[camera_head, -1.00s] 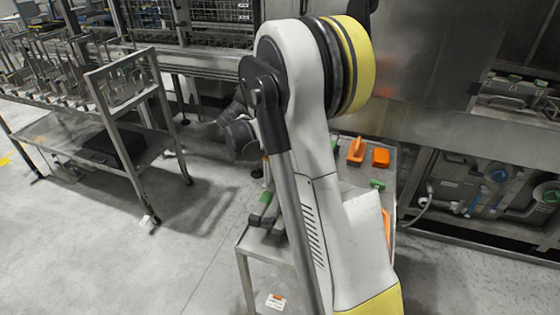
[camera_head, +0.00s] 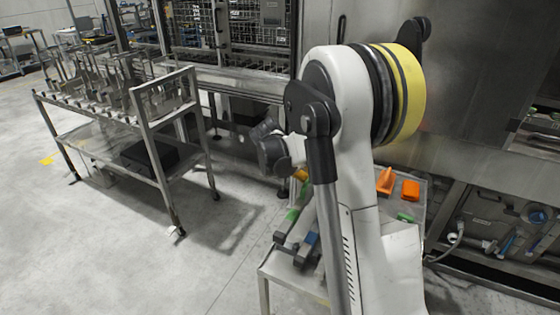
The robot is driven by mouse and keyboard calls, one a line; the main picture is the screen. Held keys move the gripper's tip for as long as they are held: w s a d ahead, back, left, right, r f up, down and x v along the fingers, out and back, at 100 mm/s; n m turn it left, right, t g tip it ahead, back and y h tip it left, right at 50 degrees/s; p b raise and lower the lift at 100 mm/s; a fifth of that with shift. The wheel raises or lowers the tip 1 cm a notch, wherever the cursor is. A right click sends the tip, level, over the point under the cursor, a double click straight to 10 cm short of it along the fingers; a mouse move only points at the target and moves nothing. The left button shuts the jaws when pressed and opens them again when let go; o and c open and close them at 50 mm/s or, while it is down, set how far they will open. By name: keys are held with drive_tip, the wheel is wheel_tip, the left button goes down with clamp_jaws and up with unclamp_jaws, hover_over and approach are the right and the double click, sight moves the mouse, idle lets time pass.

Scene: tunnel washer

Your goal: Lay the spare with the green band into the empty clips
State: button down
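A small metal trolley (camera_head: 268,272) stands beside and partly behind my arm. On its left side lie dark pieces, one with a blue mark (camera_head: 311,238). A green patch (camera_head: 293,214) shows just behind them; I cannot tell whether it is the green band of the spare. The empty clips cannot be made out. My arm rises through the middle and covers much of the trolley top. The dark wrist joint shows at its left, but my gripper's fingers are hidden behind the arm.
Two orange things (camera_head: 411,190) and a small green one (camera_head: 405,217) lie on the trolley's far right part. A metal rack cart (camera_head: 190,132) with a black box (camera_head: 150,155) stands at left. The steel washer (camera_head: 460,150) stands behind. Open floor lies front left.

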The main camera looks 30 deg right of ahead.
sight(308, 192)
drive_tip(key=shift+f+b, duration=2)
drive_tip(key=shift+f, duration=1.1)
